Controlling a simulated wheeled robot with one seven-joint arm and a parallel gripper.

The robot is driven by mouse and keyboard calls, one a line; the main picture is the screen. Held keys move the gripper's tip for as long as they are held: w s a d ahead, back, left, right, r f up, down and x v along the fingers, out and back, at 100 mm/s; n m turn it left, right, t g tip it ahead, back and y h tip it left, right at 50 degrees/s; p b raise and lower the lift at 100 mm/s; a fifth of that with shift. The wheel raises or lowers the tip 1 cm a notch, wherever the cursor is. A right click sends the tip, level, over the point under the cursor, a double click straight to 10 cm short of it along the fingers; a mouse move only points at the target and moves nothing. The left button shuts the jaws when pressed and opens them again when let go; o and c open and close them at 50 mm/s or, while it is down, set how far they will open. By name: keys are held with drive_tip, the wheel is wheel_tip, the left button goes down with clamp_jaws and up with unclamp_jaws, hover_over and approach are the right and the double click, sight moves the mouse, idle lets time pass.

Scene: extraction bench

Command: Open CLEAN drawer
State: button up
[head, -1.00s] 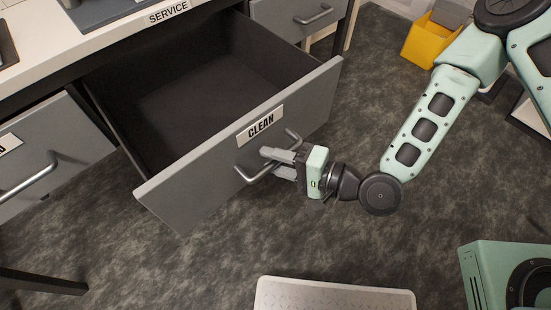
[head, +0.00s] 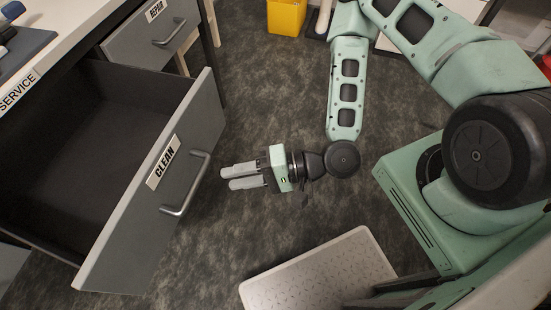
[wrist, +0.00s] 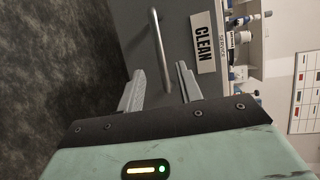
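The CLEAN drawer (head: 150,215) is pulled well out from the bench, and its inside looks empty. Its grey front carries a white CLEAN label (head: 166,162) and a metal bar handle (head: 188,184). My gripper (head: 226,178) is to the right of the handle, apart from it, with its fingers pointing at the drawer front. In the wrist view the two fingers (wrist: 160,70) are apart with nothing between them. The handle (wrist: 161,48) shows there beyond the fingertips, in front of the grey drawer front (wrist: 182,50).
The REPAIR drawer (head: 150,38) is at the upper left. The SERVICE label (head: 18,90) is on the bench edge. A yellow bin (head: 286,16) stands at the back. A pale textured platform (head: 320,275) lies on the floor at the front. Bare floor surrounds my gripper.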

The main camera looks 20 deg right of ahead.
drive_tip(key=p+v, duration=0.3)
drive_tip(key=v, duration=0.4)
drive_tip(key=shift+d, duration=0.35)
drive_tip(key=w+d+n+g+h+p, duration=0.25)
drive_tip(key=w+n+g+h, duration=0.2)
drive_tip(key=n+h, duration=0.3)
drive_tip(key=w+d+r+n+h, duration=0.25)
drive_tip(key=r+h, duration=0.25)
drive_tip(key=r, duration=0.4)
drive_tip(key=s+a+r+n+h+p, duration=0.1)
drive_tip(key=s+r, duration=0.4)
drive_tip(key=r, duration=0.4)
drive_tip(key=s+a+r+n+h+p, duration=0.1)
drive_tip(key=s+a+r, duration=0.1)
drive_tip(key=s+r, duration=0.3)
wheel_tip(320, 180, up, 4)
drive_tip(key=shift+a+r, duration=0.15)
